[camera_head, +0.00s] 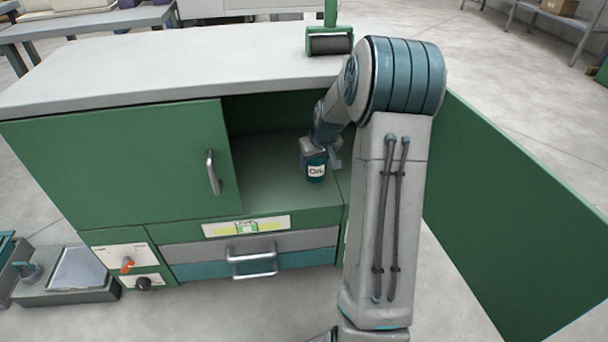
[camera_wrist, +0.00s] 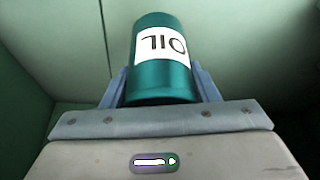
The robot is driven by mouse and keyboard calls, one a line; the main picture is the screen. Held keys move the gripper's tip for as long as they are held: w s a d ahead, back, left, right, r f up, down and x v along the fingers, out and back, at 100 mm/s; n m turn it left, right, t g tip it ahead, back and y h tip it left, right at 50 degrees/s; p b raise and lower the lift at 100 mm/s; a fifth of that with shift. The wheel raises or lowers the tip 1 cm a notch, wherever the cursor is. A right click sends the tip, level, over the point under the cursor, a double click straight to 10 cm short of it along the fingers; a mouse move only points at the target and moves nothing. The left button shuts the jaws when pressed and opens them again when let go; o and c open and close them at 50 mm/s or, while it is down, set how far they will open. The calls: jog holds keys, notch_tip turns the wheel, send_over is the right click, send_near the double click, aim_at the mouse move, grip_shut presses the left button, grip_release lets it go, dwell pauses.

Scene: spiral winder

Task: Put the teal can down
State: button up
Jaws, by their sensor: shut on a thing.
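The teal can (camera_head: 316,167) has a white label reading OIL. In the head view it is inside the open compartment of the green cabinet (camera_head: 120,165), near the right side of the opening. My gripper (camera_head: 325,158) is shut on the can, one finger on each side. In the wrist view the can (camera_wrist: 162,60) stands out beyond my gripper (camera_wrist: 162,90), its label upside down in the picture. I cannot tell whether the can's base touches the compartment floor (camera_head: 275,190). The far side of the can is hidden.
A green door (camera_head: 520,210) stands wide open at the right. The left door with its handle (camera_head: 212,172) is shut. The grey top (camera_head: 180,65) overhangs the opening. Drawers with a handle (camera_head: 252,262) sit below. The compartment floor left of the can is clear.

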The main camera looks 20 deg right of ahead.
aim_at(308, 170)
jog(key=shift+w+a+f, duration=0.3)
jog(key=shift+w+f, duration=0.1)
jog(key=shift+w, duration=0.15)
jog(key=shift+w+a+f, duration=0.3)
jog(key=shift+w+f, duration=0.1)
jog(key=shift+w, duration=0.1)
jog(key=shift+f+b, duration=1.2)
jog(key=shift+f, duration=0.65)
jog(key=shift+f, duration=0.2)
jog(key=o, duration=1.2)
jog(key=shift+c, duration=0.2)
